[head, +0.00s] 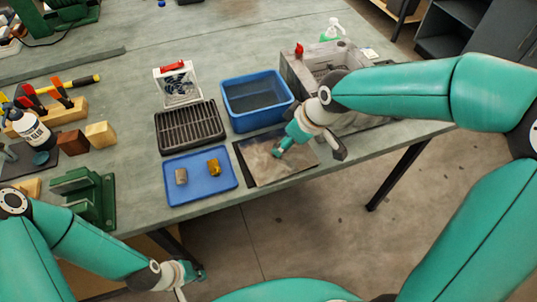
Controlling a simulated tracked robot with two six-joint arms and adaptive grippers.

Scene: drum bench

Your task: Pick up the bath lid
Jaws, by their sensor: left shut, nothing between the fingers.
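A flat grey-brown plate, which looks like the bath lid (294,166), lies on the bench in front of the blue bath (232,101). A dark border (240,163) shows along its left side. The bath is open at the top, with dark liquid or a dark floor inside. My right gripper (281,148) is over the lid's upper part and hides some of it. I cannot tell whether it touches the lid or how its fingers stand. My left gripper (199,276) is shut and empty, low in front of the bench edge, away from the lid.
A blue tray (200,195) with two small pieces and a black slotted rack (189,127) are left of the lid. A grey sink-like unit (295,72) stands behind my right arm. A green fixture (93,195) stands farther left. The bench's front edge is close to the lid.

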